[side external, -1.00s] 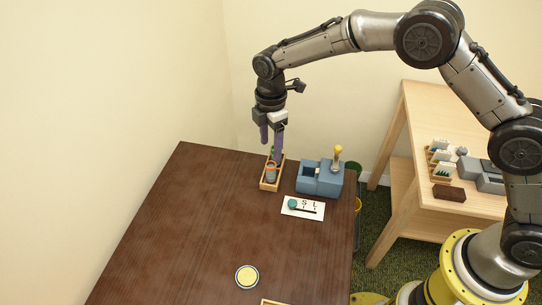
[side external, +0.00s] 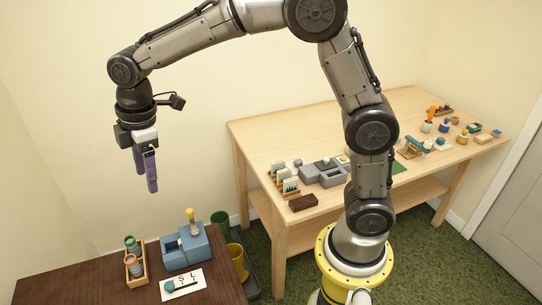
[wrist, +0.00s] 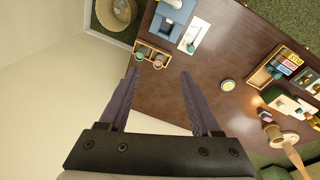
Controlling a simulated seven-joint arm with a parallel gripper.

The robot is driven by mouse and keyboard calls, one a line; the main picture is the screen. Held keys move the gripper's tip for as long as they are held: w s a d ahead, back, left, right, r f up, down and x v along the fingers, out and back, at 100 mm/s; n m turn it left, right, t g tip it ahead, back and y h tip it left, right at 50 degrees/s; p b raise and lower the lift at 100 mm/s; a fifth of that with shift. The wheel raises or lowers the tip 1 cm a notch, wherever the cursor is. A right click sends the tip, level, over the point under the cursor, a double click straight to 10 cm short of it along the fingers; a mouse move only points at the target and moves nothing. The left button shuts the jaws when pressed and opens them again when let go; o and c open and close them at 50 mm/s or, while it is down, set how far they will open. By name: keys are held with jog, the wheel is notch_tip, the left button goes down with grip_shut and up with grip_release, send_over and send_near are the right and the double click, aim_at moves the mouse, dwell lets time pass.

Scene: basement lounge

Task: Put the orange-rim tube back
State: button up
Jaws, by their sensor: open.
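The orange-rim tube (side external: 133,264) stands in the front place of a small wooden rack (side external: 142,277) on the dark table. A green-topped tube (side external: 130,242) stands behind it in the same rack. My gripper (side external: 146,180) hangs well above the table, apart from the rack, with its purple fingers open and empty. In the wrist view my gripper (wrist: 160,76) has nothing between its fingertips, and the rack (wrist: 152,47) lies beyond them with both tubes in it.
A blue-grey device (side external: 184,250) with a yellow-topped piece stands right of the rack. A white card (side external: 184,285) lies in front of it. A yellow disc (wrist: 227,85) and a wooden tray (wrist: 265,75) lie farther along the table. A light wooden bench (side external: 260,140) stands behind.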

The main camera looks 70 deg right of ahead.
jog(key=s+d+r+m+t, duration=0.1)
jog(key=s+d+r+m, duration=0.25)
jog(key=s, duration=0.35)
jog(key=s+d+r+m+t, duration=0.1)
jog(key=s+d+r+m, duration=0.25)
jog(key=s, duration=0.35)
jog(key=s+d+f+m+t, duration=0.1)
jog(key=s+d+m, duration=0.1)
jog(key=s, duration=0.4)
jog(key=s+d+f+m+t, duration=0.1)
jog(key=s+d+f+m, duration=0.1)
jog(key=s, duration=0.4)
jog(key=shift+s+f+m, duration=0.2)
jog(key=shift+f+m, duration=0.1)
jog(key=shift+m, duration=0.5)
